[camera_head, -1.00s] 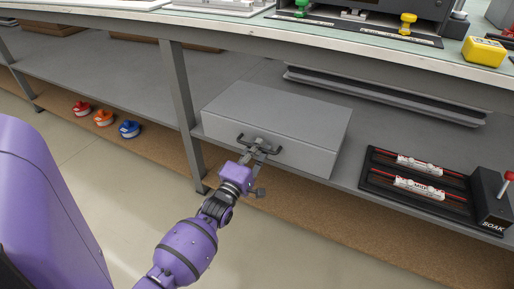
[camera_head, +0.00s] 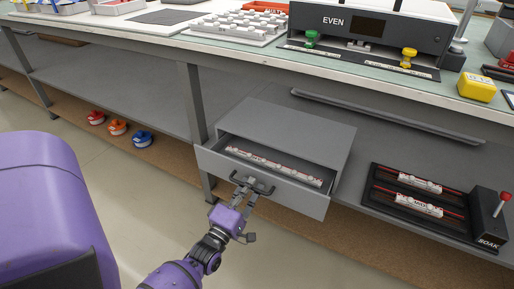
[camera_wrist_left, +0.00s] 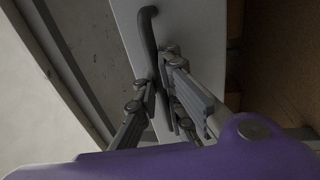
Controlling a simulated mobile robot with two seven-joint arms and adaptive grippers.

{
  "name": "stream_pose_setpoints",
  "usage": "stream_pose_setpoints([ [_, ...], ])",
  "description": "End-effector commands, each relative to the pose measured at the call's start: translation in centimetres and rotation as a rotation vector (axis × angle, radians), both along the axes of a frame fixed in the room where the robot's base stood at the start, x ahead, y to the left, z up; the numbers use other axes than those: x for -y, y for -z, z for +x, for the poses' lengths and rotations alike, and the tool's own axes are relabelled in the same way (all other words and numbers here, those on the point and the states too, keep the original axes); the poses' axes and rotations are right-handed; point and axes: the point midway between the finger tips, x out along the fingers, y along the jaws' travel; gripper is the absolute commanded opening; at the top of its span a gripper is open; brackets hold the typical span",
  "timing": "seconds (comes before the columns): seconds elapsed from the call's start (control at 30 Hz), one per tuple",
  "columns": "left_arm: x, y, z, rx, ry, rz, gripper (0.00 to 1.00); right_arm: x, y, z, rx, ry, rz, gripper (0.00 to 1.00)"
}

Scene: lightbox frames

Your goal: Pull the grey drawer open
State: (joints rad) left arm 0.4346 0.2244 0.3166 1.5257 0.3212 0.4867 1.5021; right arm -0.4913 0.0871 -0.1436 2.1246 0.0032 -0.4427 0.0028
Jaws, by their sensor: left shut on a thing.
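The grey drawer (camera_head: 292,190) stands partly open from its grey housing (camera_head: 290,127) on the shelf under the bench. A long white strip with printed marks (camera_head: 274,166) lies inside it. A dark bar handle (camera_head: 263,190) is on the drawer front; it also shows in the left wrist view (camera_wrist_left: 149,30). My left gripper (camera_head: 246,186) is shut on the handle. In the left wrist view its fingers (camera_wrist_left: 160,92) close around the bar. My right gripper is not in view.
A black tray (camera_head: 375,206) with red-and-white strips and a box marked SOAK (camera_head: 487,216) sit right of the drawer. A bench leg (camera_head: 194,105) stands just left of the housing. Red, orange and blue round items (camera_head: 142,139) lie on the lower shelf. Open floor lies in front.

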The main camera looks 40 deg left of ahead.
Motion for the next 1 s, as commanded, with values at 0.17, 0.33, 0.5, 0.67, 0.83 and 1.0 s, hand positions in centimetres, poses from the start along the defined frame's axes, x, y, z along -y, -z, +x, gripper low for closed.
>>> stream_pose_setpoints([
  [0.17, 1.0, -0.3, -4.0, 0.0, 0.001, 0.0, 0.0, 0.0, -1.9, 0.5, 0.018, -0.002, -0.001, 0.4],
  [0.33, 1.6, -0.2, -6.6, 0.001, 0.001, -0.001, 0.0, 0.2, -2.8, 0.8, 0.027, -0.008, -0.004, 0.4],
  [0.5, 2.0, -0.1, -8.2, 0.002, 0.001, 0.0, 0.0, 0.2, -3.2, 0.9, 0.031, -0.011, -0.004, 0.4],
  [0.67, 2.2, -0.1, -8.7, 0.002, 0.001, 0.0, 0.0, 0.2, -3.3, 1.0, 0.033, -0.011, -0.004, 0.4],
  [0.83, 2.2, 0.0, -8.8, 0.002, 0.001, 0.0, 0.0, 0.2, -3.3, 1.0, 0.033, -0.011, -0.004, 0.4],
  [1.0, 2.2, 0.0, -8.8, 0.001, 0.002, 0.0, 0.0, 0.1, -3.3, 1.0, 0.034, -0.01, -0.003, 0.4],
])
